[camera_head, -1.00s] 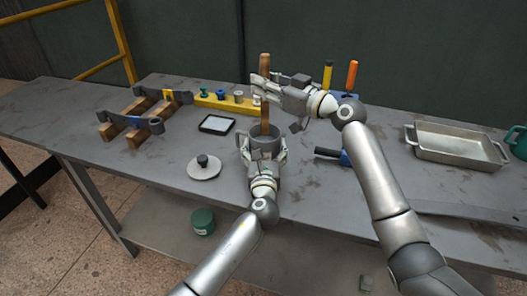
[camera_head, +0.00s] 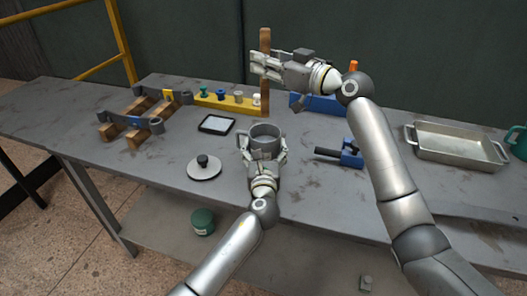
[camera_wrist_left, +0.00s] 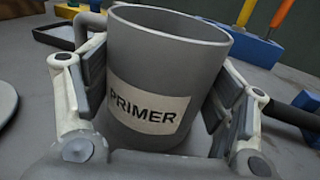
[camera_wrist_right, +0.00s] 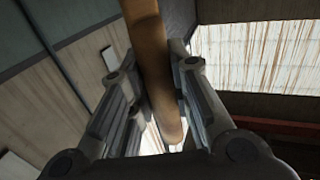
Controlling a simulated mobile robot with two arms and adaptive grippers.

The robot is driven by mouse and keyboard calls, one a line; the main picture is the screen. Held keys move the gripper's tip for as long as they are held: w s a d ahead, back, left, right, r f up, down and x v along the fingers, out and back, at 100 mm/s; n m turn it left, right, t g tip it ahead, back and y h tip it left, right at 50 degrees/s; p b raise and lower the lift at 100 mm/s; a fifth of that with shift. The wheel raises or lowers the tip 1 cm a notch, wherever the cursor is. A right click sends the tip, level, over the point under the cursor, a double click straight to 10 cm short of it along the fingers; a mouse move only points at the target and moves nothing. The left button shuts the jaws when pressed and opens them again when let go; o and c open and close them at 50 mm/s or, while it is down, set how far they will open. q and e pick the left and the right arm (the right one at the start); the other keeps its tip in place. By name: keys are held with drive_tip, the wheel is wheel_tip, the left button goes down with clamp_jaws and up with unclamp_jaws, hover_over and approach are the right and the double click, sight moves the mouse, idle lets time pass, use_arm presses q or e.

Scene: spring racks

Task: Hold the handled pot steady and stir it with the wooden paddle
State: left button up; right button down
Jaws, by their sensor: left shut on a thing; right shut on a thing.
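The grey handled pot (camera_head: 265,144) stands upright on the table. In the left wrist view the pot (camera_wrist_left: 165,65) carries a PRIMER label, and its handle is at upper left. My left gripper (camera_head: 263,157) is shut around the pot, one finger on each side. My right gripper (camera_head: 257,68) is shut on the wooden paddle (camera_head: 265,98) and holds it upright above and just behind the pot. The paddle's lower end shows clear of the pot's rim. The paddle also crosses between the fingers in the right wrist view (camera_wrist_right: 152,70). The pot's contents are hidden.
A round lid (camera_head: 204,170) lies left of the pot.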

use_arm(q)
drive_tip(key=o, duration=1.3)
drive_tip(key=shift+o, duration=0.2)
drive_tip(key=shift+s, duration=0.1)
drive_tip(key=s, duration=1.2)
drive_tip(key=shift+a, duration=0.1)
